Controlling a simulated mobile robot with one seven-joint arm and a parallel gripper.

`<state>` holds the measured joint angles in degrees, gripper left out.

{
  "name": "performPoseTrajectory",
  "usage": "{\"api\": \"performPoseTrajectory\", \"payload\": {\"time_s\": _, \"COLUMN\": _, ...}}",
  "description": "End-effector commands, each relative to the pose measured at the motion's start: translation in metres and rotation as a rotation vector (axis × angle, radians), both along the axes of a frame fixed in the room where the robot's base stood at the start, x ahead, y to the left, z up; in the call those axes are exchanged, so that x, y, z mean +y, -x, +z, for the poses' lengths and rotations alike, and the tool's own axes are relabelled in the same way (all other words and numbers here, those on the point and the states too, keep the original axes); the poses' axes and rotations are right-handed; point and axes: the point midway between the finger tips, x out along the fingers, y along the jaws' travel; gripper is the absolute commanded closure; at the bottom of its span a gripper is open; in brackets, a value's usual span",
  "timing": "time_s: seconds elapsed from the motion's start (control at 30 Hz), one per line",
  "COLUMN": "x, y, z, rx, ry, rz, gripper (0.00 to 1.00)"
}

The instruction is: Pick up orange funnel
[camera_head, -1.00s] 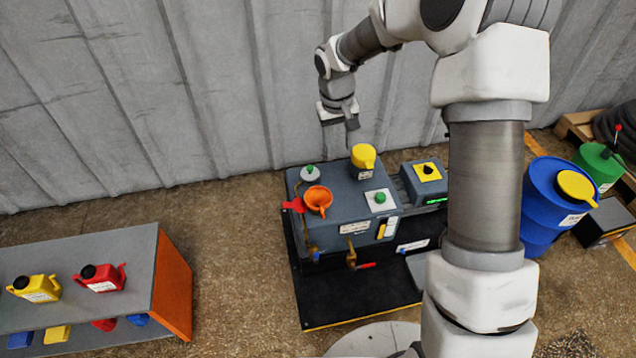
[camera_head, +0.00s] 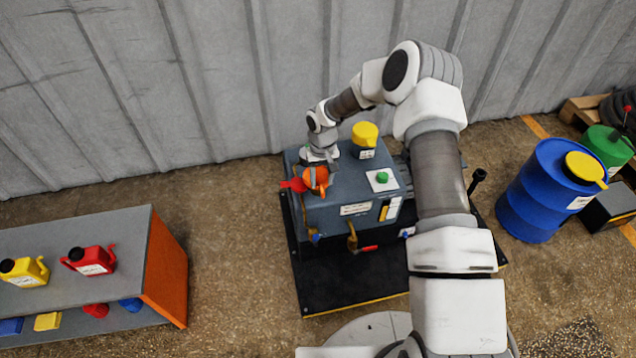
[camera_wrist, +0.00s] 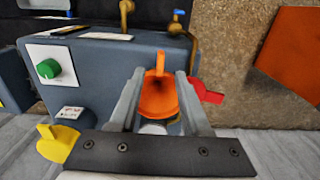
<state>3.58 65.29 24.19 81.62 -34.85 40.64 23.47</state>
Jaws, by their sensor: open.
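The orange funnel (camera_head: 316,180) sits on top of the grey furnace unit (camera_head: 340,208), near its left front corner. In the wrist view the funnel (camera_wrist: 159,97) shows its round bowl and a tab pointing away from the camera. My gripper (camera_head: 318,172) is over the funnel, its fingers pointing down. In the wrist view my gripper (camera_wrist: 160,80) is open, with one finger on each side of the funnel. I cannot tell whether the fingers touch it. The funnel's lower end is hidden.
A red handle (camera_head: 293,185) sticks out beside the funnel. A yellow-capped part (camera_head: 365,134) and a green knob (camera_head: 382,177) are on the unit. A grey shelf (camera_head: 120,240) with jugs stands left; a blue drum (camera_head: 545,195) stands right. Floor between shelf and unit is clear.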

Motion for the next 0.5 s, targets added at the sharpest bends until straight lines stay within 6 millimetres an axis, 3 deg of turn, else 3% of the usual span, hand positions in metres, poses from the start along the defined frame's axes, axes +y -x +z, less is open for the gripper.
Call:
{"api": "performPoseTrajectory", "payload": {"time_s": 0.1, "x": 0.0, "y": 0.0, "z": -0.018, "rx": 0.0, "ry": 0.0, "rz": 0.0, "gripper": 0.53}}
{"api": "performPoseTrajectory", "payload": {"time_s": 0.33, "x": 0.0, "y": 0.0, "z": -0.028, "rx": -0.001, "ry": -0.001, "rz": 0.0, "gripper": 0.53}}
{"api": "performPoseTrajectory", "payload": {"time_s": 0.5, "x": 0.0, "y": 0.0, "z": -0.052, "rx": 0.0, "ry": -0.001, "rz": -0.001, "gripper": 0.53}}
